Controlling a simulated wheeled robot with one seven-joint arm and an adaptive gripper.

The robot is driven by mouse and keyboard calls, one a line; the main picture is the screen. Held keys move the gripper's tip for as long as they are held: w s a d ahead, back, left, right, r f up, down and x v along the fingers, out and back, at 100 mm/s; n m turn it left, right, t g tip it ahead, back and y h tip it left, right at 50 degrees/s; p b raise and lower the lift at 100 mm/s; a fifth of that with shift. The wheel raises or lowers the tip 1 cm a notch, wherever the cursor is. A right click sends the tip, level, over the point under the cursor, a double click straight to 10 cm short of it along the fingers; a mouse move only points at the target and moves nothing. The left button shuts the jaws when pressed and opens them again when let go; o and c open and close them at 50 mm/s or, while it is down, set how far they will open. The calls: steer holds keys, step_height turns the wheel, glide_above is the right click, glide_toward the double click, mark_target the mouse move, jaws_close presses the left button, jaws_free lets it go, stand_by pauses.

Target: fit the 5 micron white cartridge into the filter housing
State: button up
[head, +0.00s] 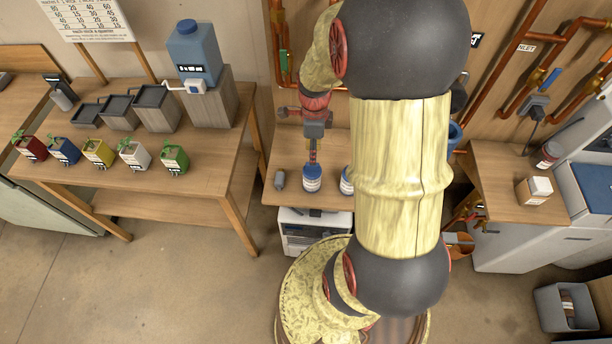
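My arm fills the middle of the head view and hides much of the centre bench. My gripper (313,148) points down over that bench, just above a short blue-topped cylinder with a white label band (312,179). I cannot tell whether the fingers touch it or are open. A second similar blue-topped cylinder (346,183) stands to its right, partly hidden by my arm. A small grey cylinder (280,180) is to the left. I cannot tell which is the 5 micron white cartridge. A blue rounded part (455,133) shows behind my arm; I cannot tell whether it is the filter housing.
The left table (215,170) holds several small plant pots, grey trays and a blue-tanked dispenser (194,52). Copper pipes (505,70) run along the back wall. A grey bin (566,307) is on the floor at right.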

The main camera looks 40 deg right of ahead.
mark_target(312, 176)
steer(key=shift+w+f+m, duration=0.1)
steer(key=shift+f+m, duration=0.2)
steer(key=shift+f, duration=0.1)
steer(key=shift+w+d+f+b, duration=0.1)
steer(key=shift+f+b, duration=0.8)
steer(key=shift+f, duration=2.65)
steer(key=shift+c, duration=0.8)
jaws_close()
